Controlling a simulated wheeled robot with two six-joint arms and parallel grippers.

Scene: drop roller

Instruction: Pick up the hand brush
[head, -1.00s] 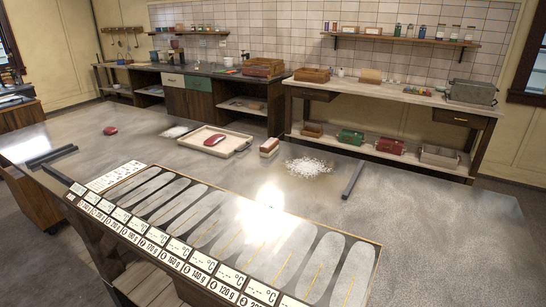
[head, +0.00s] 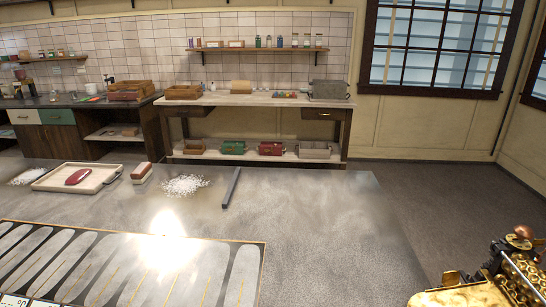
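What looks like the hand brush (head: 142,171), a small block with a brown top and a pale lower part, lies on the grey table in the left part of the head view. It sits between a shallow tray and a heap of white granules, apart from both. Neither of my grippers shows in this view.
The tray (head: 44,184) holds a red glossy lump (head: 78,177). The white heap (head: 185,186) and a dark bar (head: 231,188) lie right of the brush. A board with long oval fields (head: 254,244) fills the front left. The table's right part is clear.

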